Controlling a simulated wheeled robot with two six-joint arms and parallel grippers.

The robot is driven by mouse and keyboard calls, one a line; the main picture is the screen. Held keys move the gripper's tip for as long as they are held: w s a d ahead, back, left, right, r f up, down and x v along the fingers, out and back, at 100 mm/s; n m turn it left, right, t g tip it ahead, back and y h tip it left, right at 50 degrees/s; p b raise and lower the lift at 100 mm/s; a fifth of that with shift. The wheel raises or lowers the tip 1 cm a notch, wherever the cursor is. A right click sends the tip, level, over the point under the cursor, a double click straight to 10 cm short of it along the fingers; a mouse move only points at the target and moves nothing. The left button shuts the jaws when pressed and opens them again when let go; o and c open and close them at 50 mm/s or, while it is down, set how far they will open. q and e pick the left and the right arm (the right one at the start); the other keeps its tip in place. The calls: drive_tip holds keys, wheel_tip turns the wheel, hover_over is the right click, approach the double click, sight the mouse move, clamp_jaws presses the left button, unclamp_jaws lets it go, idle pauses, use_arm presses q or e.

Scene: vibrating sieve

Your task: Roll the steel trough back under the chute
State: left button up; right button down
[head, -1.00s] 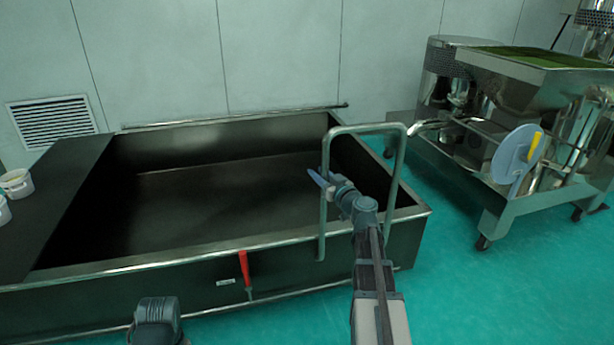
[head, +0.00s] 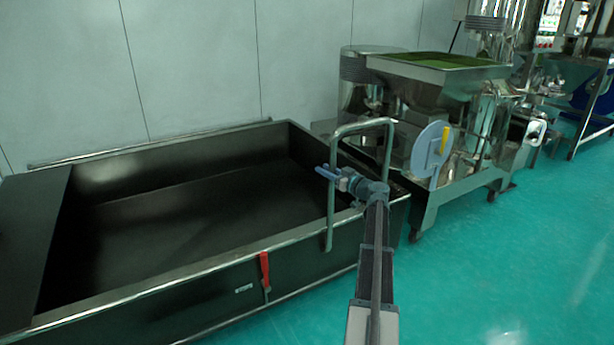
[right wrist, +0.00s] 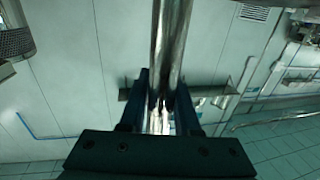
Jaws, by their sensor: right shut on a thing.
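The steel trough (head: 215,268) is a long, dark, open box filling the left and middle of the head view. A bent metal tube handle (head: 330,232) stands at its right end. My right gripper (head: 330,174) is shut on the handle's near upright. In the right wrist view, the bar (right wrist: 172,45) runs between the fingers (right wrist: 162,100). The sieve machine (head: 430,100), with a green-topped hopper, stands just beyond the trough's right end. I cannot make out its chute clearly behind the handle. My left gripper is out of view.
A red-handled lever (head: 265,272) sits on the trough's near side. A round grey disc with a yellow handle (head: 430,150) is on the machine's front. The wall (head: 190,70) runs behind the trough. Green floor (head: 500,270) is clear at the front right.

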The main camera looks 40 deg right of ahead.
drive_tip(key=s+d, duration=0.1)
drive_tip(key=d, duration=0.5)
drive_tip(key=shift+s, duration=0.25)
drive_tip(key=shift+d, duration=0.3)
drive_tip(key=c, duration=0.6)
unclamp_jaws()
drive_tip(key=s, duration=1.4)
drive_tip(key=shift+a, duration=0.35)
